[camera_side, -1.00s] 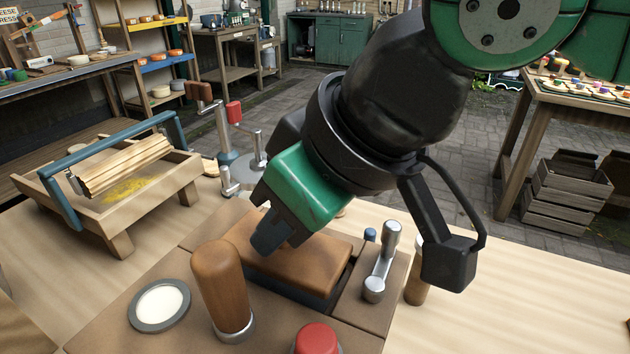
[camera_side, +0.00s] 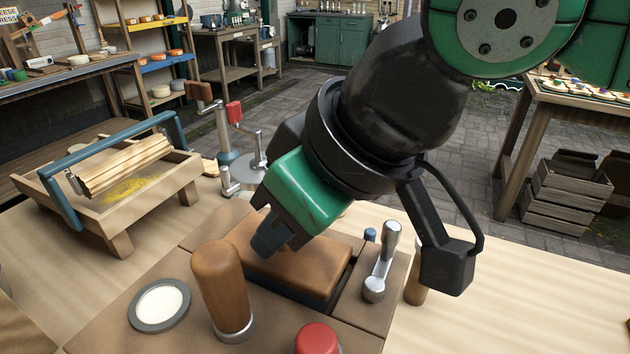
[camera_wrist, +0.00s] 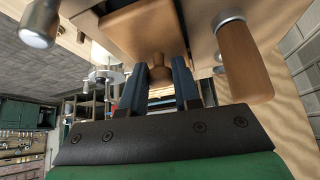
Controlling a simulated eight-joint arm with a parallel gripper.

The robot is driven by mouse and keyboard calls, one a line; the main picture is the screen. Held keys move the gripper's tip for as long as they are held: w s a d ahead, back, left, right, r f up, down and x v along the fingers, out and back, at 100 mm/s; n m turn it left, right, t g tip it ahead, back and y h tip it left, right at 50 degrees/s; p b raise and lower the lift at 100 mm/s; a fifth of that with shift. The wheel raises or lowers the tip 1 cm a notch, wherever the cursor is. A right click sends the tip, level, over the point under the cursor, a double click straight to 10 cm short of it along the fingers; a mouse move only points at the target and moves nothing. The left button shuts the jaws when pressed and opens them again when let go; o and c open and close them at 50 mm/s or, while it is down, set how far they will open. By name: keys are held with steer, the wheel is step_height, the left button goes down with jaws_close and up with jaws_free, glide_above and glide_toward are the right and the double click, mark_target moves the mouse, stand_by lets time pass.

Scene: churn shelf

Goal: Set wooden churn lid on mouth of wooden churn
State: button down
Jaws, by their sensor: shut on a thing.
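The wooden churn lid (camera_side: 295,268) is a brown rectangular slab with a rounded knob. My gripper (camera_side: 268,240) is above it in the side view. In the wrist view my gripper (camera_wrist: 158,82) has its two blue fingers shut on the lid's knob (camera_wrist: 158,66), with the slab (camera_wrist: 145,28) beyond. The lid lies over the mouth of the wooden churn, whose brown top (camera_side: 185,318) surrounds it. A dark gap shows along the lid's right edge. The lid hides most of the mouth, so I cannot tell whether it is fully seated.
An upright wooden handle (camera_side: 220,285), a white-centred round dial (camera_side: 160,304) and a red knob (camera_side: 317,339) stand in front of the lid. A metal crank (camera_side: 383,262) is close on its right. A wooden trough (camera_side: 118,190) stands at left. The right tabletop is clear.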

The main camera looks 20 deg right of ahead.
steer(key=shift+f, duration=0.85)
steer(key=shift+r, duration=0.1)
steer(key=c, duration=0.5)
jaws_free()
steer(key=shift+c, duration=0.2)
steer(key=c, duration=0.4)
steer(key=shift+v, duration=3.3)
